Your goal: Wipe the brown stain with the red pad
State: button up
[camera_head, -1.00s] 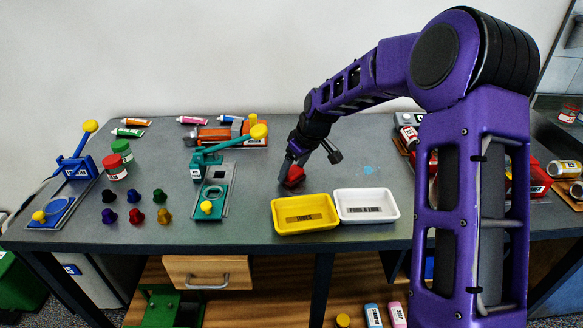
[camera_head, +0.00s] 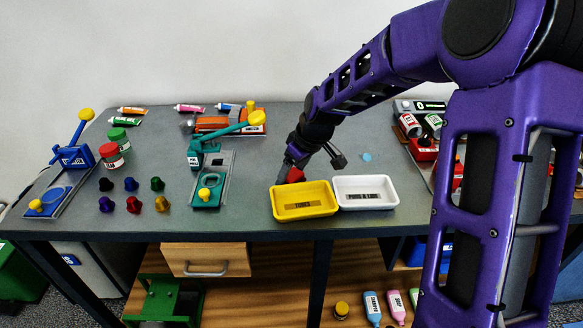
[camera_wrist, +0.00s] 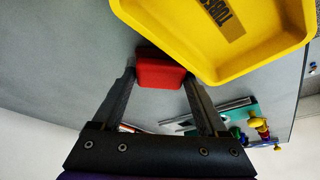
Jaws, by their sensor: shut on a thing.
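The red pad (camera_head: 296,175) is between the fingertips of my gripper (camera_head: 289,170), low at the table surface just behind the yellow tray. In the wrist view the red pad (camera_wrist: 160,73) sits between both fingers of my gripper (camera_wrist: 160,80), against or very close to the yellow tray's edge. The gripper is shut on the pad. I cannot tell whether the pad presses on the table. No brown stain shows in either view; the pad, gripper or tray may hide it. A small light-blue spot (camera_head: 367,157) lies on the table right of my gripper.
The yellow tray (camera_head: 304,213) stands right in front of the pad, with a white tray (camera_head: 365,204) beside it on the right. A teal press (camera_head: 207,190) stands to the left. Knobs and jars are farther left. Grey table is bare between press and gripper.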

jog(key=shift+w+p, duration=0.8)
jog(key=shift+w, duration=2.9)
jog(key=shift+r+p, duration=2)
jog(key=shift+r, duration=1.05)
notch_tip(320, 180, up, 3)
jog(key=shift+f+p, duration=0.1)
jog(key=shift+p, duration=0.9)
